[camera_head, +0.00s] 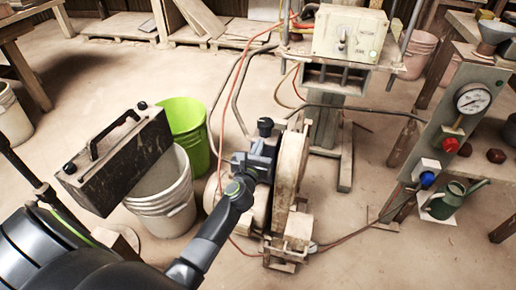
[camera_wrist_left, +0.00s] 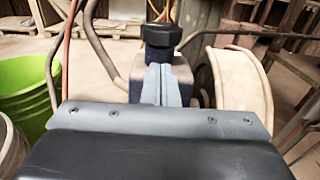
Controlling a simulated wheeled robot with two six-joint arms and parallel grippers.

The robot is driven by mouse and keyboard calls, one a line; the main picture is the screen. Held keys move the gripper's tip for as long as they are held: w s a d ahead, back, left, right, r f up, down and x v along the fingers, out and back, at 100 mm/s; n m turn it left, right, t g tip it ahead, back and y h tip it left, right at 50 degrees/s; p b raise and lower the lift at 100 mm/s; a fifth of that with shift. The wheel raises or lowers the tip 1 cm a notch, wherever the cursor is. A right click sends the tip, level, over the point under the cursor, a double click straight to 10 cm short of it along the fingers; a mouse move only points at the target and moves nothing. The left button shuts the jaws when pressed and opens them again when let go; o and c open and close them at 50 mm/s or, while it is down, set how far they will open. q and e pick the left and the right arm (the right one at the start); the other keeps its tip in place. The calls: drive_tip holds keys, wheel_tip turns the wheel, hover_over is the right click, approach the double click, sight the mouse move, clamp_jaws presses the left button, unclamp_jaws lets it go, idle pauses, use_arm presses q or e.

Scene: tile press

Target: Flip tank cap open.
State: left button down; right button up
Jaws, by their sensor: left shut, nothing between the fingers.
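The black tank cap (camera_head: 265,123) sits upright on top of a small dark tank on the machine in the middle of the head view. In the left wrist view, the cap (camera_wrist_left: 161,35) stands just beyond my fingertips, and it looks closed. My left gripper (camera_head: 262,149) reaches in from the lower left, close in front of the tank. In the left wrist view, the fingers of my left gripper (camera_wrist_left: 161,72) are together and empty, pointing at the tank just below the cap. They hide part of the tank, and I cannot tell whether they touch it. My right gripper is out of view.
A green bucket (camera_head: 187,125) and a white bucket (camera_head: 165,212) stand left of the machine, with a dark handled box (camera_head: 118,165) over the white one. A gauge panel (camera_head: 455,130) stands at the right. Hoses and an orange cable run around the machine.

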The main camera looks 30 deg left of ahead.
sight(264, 132)
use_arm(q)
drive_tip(key=shift+b+x, duration=0.3)
drive_tip(key=shift+x, duration=1.3)
drive_tip(key=shift+r, duration=0.1)
drive_tip(key=shift+s+r+p, duration=0.15)
drive_tip(key=shift+r+p, duration=0.05)
drive_tip(key=shift+p, duration=0.2)
drive_tip(key=shift+r, duration=0.1)
